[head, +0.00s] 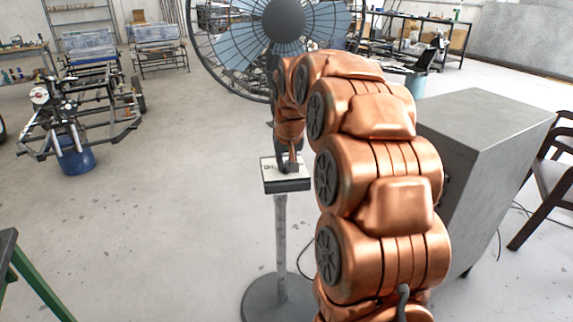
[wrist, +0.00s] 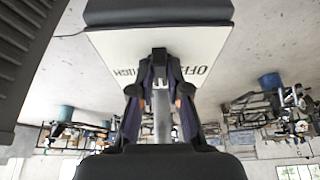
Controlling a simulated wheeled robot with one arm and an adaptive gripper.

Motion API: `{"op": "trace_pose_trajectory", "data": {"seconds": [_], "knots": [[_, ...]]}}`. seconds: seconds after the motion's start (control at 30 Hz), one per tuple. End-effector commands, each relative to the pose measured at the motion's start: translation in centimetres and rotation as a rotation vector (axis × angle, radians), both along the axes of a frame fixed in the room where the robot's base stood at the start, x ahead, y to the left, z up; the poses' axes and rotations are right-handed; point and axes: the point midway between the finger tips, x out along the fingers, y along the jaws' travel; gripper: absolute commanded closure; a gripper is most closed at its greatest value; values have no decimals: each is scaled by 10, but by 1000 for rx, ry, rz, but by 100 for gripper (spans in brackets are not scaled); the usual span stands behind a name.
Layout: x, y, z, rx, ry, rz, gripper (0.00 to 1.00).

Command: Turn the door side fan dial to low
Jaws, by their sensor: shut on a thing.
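The fan's control panel (head: 268,172) is a small white plate with a dark edge, on the fan stand in front of the large fan (head: 283,18). In the wrist view the panel (wrist: 115,50) fills the upper middle, upside down, with "OFF" and "HIGH" lettering on either side of my gripper. My gripper (wrist: 160,72) is shut on the dial at the middle of the panel. The fingers hide most of the dial, so I cannot tell its setting. In the head view my gripper (head: 288,163) is over the panel, partly hidden by my arm.
The fan stand has a pole (head: 281,235) and a round base (head: 278,298). A grey cabinet (head: 490,150) stands close at right, with a chair (head: 550,180) beyond it. A wheeled frame (head: 80,120) and a blue bucket (head: 76,158) are at left. The floor between is open.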

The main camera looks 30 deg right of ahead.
Motion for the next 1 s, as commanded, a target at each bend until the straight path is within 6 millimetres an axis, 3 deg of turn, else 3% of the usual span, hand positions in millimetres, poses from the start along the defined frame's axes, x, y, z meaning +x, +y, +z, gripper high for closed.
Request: {"op": "trace_pose_trajectory", "data": {"seconds": [0.4,0.43,0.67,1.0], "knots": [[-1,0,-1,1,3,-7,100],[-1,0,-1,1,3,-7,84],[0,0,0,0,2,-6,60],[-1,0,2,-1,0,-6,59]]}}
